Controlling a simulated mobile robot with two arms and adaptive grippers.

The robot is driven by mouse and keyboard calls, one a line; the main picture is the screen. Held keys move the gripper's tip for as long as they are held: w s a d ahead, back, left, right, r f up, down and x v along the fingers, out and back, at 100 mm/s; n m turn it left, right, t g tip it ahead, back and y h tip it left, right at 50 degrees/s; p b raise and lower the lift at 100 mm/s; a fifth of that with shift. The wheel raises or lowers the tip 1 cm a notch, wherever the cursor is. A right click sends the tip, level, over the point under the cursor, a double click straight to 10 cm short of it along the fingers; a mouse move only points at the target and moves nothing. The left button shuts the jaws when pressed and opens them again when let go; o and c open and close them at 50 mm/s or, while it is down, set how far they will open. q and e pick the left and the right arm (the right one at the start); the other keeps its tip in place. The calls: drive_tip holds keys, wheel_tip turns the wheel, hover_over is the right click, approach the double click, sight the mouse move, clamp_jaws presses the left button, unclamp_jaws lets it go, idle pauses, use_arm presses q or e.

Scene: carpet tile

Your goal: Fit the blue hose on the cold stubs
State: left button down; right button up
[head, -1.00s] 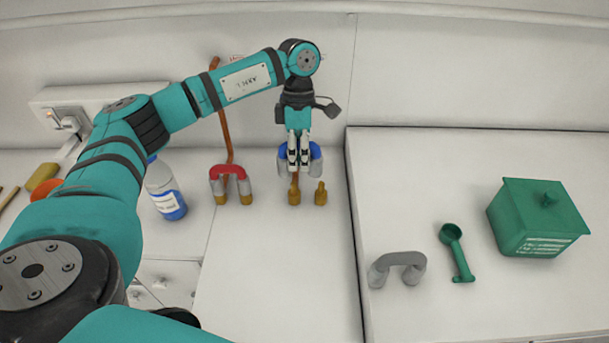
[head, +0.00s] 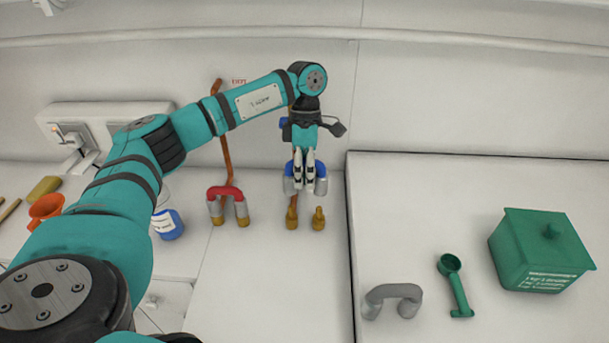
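The blue hose (head: 320,170) is a short upside-down U with grey ends, in the middle of the head view. My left gripper (head: 304,184) points down and is shut on its top; the fingers hide the middle of the bend. The two brass cold stubs (head: 318,219) stand upright on the white counter. The hose ends appear above them, apart from them, with each end roughly in line with a stub. How far they are apart in depth I cannot tell. My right gripper is not in view.
A red hose (head: 225,190) sits on brass stubs to the left, beside a copper pipe (head: 225,145). A blue-labelled bottle (head: 168,225) and an orange cup (head: 46,207) stand further left. On the right surface lie a grey hose (head: 393,291), a green scoop (head: 455,285) and a green box (head: 541,252).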

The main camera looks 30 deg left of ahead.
use_arm(q)
wheel_tip(320, 180, down, 4)
drive_tip(key=shift+f+b, duration=0.1)
drive_tip(key=shift+b, duration=1.15)
idle(0.8)
drive_tip(key=shift+f+b, duration=0.85)
drive_tip(key=shift+f, duration=0.1)
drive_tip(key=shift+f+b, duration=1.1)
drive_tip(key=shift+f, duration=0.45)
drive_tip(key=c, duration=1.4)
unclamp_jaws()
